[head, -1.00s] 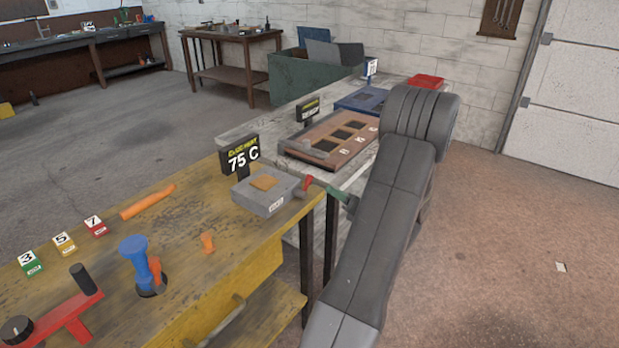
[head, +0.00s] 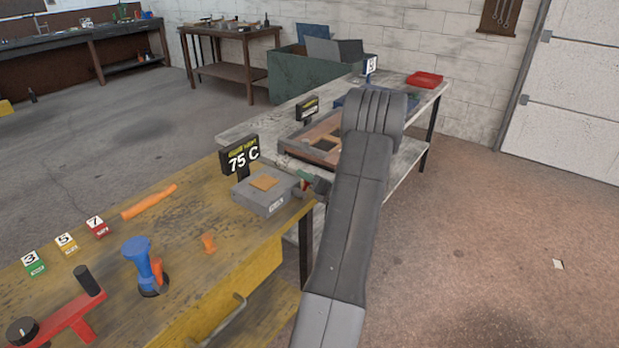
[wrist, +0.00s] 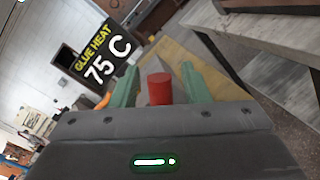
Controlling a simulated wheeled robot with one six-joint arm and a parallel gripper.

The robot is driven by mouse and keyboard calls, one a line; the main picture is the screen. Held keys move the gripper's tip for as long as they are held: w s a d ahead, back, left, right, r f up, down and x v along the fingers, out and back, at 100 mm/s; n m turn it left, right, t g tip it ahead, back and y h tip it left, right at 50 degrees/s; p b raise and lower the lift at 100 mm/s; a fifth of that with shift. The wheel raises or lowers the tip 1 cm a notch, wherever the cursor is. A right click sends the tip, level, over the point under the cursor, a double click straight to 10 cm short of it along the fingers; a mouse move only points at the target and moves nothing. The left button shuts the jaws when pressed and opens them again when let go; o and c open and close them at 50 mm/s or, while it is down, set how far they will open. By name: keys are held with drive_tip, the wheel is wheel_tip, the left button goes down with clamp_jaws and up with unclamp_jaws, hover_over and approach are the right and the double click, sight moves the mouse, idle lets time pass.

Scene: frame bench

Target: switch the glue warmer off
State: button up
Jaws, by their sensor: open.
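The glue warmer (head: 262,203) is a grey box with an orange pad on top, at the right end of the yellow bench. A black sign (head: 240,156) behind it reads 75 C; the same sign (wrist: 100,58) in the wrist view reads GLUE HEAT 75 C. In the wrist view a red round-ended knob (wrist: 160,90) stands between the green fingers of my gripper (wrist: 159,80). The fingers are open, one on each side of it; I cannot tell whether either touches it. In the head view my gripper (head: 306,178) is at the warmer's right end, and the knob is mostly hidden.
The yellow bench (head: 205,270) also holds an orange rod (head: 149,202), a blue-and-orange tool (head: 139,258), a red clamp-like piece (head: 70,322) and numbered blocks. A grey bench (head: 240,127) with a brown tray (head: 288,148) stands behind.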

sight(302, 192)
clamp_jaws()
